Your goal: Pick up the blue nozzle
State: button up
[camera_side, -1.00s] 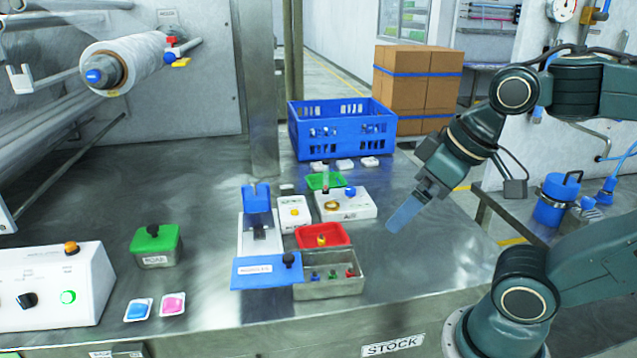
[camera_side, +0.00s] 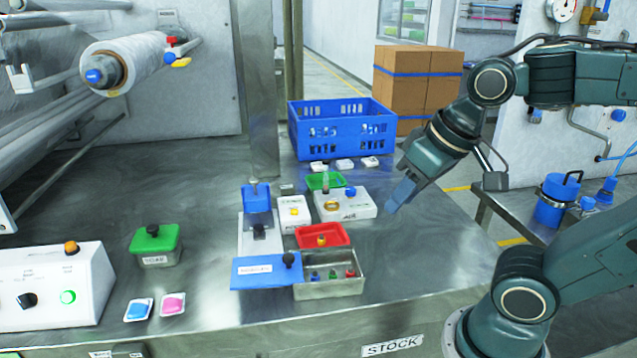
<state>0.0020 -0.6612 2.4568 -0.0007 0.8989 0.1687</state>
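A small blue nozzle (camera_side: 315,276) sits at the left inside an open metal box (camera_side: 330,290), beside a green nozzle (camera_side: 333,274) and a red nozzle (camera_side: 350,272). The box's blue lid (camera_side: 262,271), with a black knob, lies to its left. My gripper (camera_side: 396,203) hangs above and to the right of the box, well apart from it, with its blue fingers pointing down and left. Nothing shows held in it. The fingers overlap from this angle, so their opening cannot be told.
A red tray (camera_side: 323,242) lies behind the box. A white block with a blue knob (camera_side: 345,206), a small green tray (camera_side: 325,180) and a blue stand (camera_side: 257,200) are close by. A green-lidded box (camera_side: 156,245) is at left. Steel table right of the metal box is clear.

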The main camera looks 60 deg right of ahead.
jog(key=w+f+m+g, duration=0.2)
jog(key=w+f+m, duration=0.4)
jog(key=w+m, duration=0.3)
jog(key=w+f+m+g, duration=0.3)
jog(key=w+f+m, duration=0.3)
jog(key=w+m, duration=0.3)
jog(key=shift+d+m, duration=0.4)
jog(key=shift+m, duration=0.7)
jog(key=shift+w, duration=0.1)
send_over(315, 271)
jog(key=f, duration=0.8)
jog(key=shift+w+a+f, duration=0.2)
jog(key=shift+s+d+f, duration=0.1)
jog(key=shift+f, duration=1.2)
jog(key=shift+s+d+f, duration=0.1)
jog(key=shift+f, duration=1.2)
